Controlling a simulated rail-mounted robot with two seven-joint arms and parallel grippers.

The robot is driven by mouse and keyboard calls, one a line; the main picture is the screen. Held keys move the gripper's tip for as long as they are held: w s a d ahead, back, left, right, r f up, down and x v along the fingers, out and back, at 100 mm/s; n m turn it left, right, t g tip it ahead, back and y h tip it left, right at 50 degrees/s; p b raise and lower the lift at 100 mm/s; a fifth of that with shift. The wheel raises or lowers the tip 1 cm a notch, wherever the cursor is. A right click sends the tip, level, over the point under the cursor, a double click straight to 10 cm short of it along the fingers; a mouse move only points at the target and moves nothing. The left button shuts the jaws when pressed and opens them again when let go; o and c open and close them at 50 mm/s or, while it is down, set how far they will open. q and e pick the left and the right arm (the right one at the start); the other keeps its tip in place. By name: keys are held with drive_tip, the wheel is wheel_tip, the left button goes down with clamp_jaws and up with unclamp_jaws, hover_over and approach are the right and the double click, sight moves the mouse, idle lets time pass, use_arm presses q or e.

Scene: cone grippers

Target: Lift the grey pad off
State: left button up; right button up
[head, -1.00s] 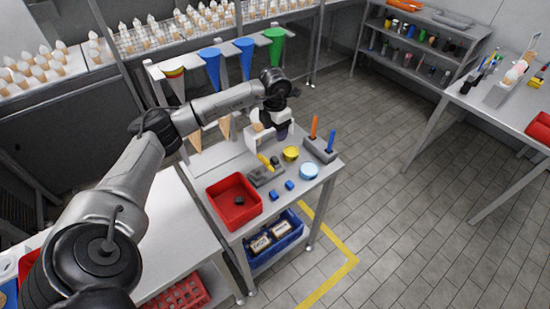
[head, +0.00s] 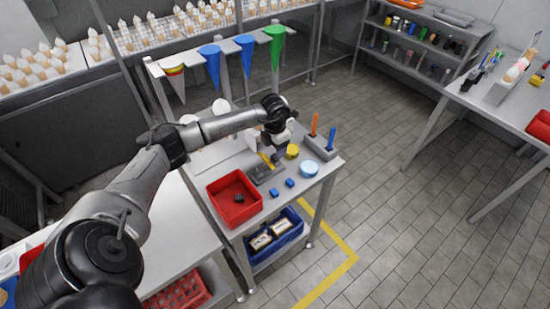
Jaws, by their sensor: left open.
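A small grey block (head: 262,174), the only pad-like grey thing I make out, lies on the metal cart top (head: 228,167). A yellow stick-like piece (head: 266,160) stands out at its far edge. My left gripper (head: 278,159) points down at the far right end of the grey block, its jaws open. Its fingers are small and dark here, so I cannot tell whether they touch the block or straddle a part of it. The gripper hides what lies right behind it. My right gripper is out of view.
A red bin (head: 234,213) with a dark round piece stands at the cart's left. Two blue cubes (head: 290,183), a light blue disc (head: 309,169), a yellow cup (head: 292,151) and a holder (head: 320,152) with orange and blue sticks are close by. Colored cones (head: 276,45) hang behind.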

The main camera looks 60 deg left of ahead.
use_arm(q)
wheel_tip(320, 180, down, 4)
drive_tip(key=shift+d+f, duration=0.1)
drive_tip(key=shift+f, duration=0.05)
drive_tip(key=shift+c, duration=0.2)
drive_tip(key=c, duration=1)
drive_tip(key=shift+o, duration=0.2)
